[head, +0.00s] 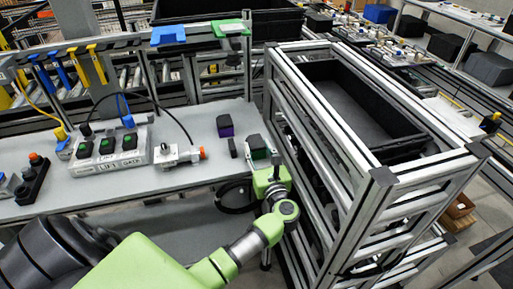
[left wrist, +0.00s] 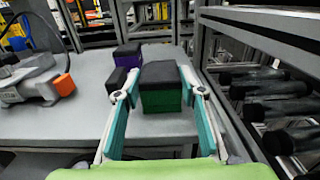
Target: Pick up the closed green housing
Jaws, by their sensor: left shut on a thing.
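The closed green housing (left wrist: 166,98) is a green box with a black top. It stands upright between the two teal fingers of my left gripper (left wrist: 158,94) in the left wrist view. In the head view the green housing (head: 258,153) shows at the right end of the grey table, mostly its dark top, with my left gripper (head: 265,165) at its near side. The left gripper is shut on it. Whether its base still touches the table cannot be told. My right gripper is in neither view.
A purple housing with a black top (head: 225,126) and a small black block (head: 233,148) stand close by on the left. A connector with an orange end (head: 180,154) and a switch box (head: 110,150) lie farther left. A metal frame rack (head: 375,195) with a black crate (head: 432,150) rises at right.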

